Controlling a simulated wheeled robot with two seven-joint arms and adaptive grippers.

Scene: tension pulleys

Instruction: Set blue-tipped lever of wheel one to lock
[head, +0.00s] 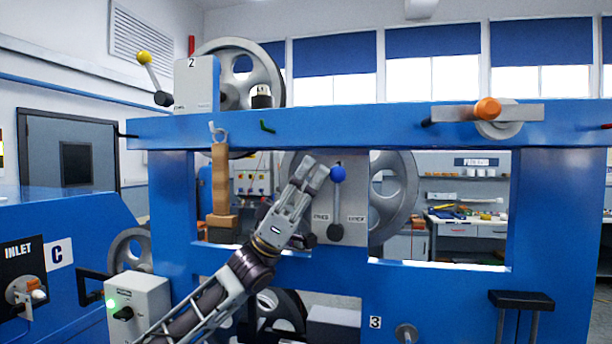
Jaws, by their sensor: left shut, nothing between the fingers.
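The blue-tipped lever (337,202) stands nearly upright on a light grey panel (355,190) in the middle of the blue frame. Its blue ball (338,174) is at the top, and its dark pivot is at the bottom. Small labels sit on the panel left and right of the lever, too small to read surely. A grey spoked wheel (397,195) shows behind the panel. My left gripper (313,170) is shut and empty, just left of the blue ball; I cannot tell whether it touches. It hides the panel's left part. My right gripper is not in view.
The blue frame (450,128) surrounds the panel, with a crossbar above. A yellow-tipped lever (146,62) is by wheel two, upper left. An orange-tipped handle (488,108) is at upper right. A wooden handle (221,180) hangs left of my gripper. Open space lies right of the lever.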

